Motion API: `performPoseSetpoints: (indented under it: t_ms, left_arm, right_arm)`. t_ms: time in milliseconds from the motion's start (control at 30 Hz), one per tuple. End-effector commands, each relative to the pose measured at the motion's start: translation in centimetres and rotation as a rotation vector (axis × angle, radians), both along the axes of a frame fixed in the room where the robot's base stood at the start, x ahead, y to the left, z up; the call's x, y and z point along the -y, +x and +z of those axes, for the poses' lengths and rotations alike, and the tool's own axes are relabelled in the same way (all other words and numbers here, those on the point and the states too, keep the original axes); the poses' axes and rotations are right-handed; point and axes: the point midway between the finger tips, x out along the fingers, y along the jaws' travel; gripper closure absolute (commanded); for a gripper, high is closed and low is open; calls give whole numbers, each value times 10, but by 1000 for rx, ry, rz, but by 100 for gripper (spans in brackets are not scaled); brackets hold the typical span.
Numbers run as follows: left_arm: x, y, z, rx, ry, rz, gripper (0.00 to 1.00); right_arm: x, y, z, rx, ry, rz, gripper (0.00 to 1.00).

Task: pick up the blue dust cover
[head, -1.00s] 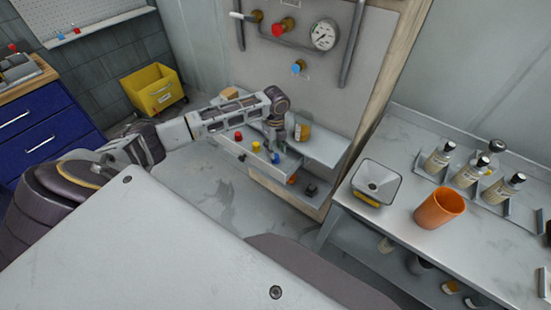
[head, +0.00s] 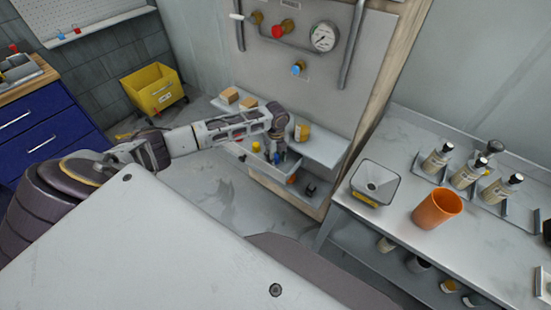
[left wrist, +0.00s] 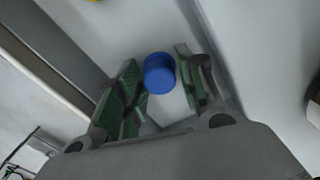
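The blue dust cover (left wrist: 159,73) is a small round blue cap in the left wrist view, lying between the two green-padded fingertips of my left gripper (left wrist: 162,82). The fingers stand apart on either side of it, and I see no clear contact. In the head view my left gripper (head: 279,150) points down over a narrow shelf tray on the panel, and a bit of the blue cover (head: 277,158) shows just below it. My right gripper is out of view.
A red cap and a yellow cap (head: 256,147) sit in the same tray (head: 237,150), left of the gripper. The panel with a gauge (head: 324,37) stands behind. A bench with an orange cup (head: 437,209) is at right.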

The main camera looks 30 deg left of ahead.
Motion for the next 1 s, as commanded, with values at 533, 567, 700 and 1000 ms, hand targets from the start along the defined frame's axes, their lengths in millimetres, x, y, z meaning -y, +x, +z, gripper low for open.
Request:
performPoseSetpoints:
  t_ms: [533,567,700,1000]
  left_arm:
    - [0,0,-1,1,0,0,72]
    - [0,0,-1,1,0,0,76]
    - [0,0,-1,0,0,0,85]
    - [0,0,-1,-1,0,0,86]
  right_arm:
    - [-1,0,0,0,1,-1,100]
    - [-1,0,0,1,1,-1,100]
    - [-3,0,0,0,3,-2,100]
    - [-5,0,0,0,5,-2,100]
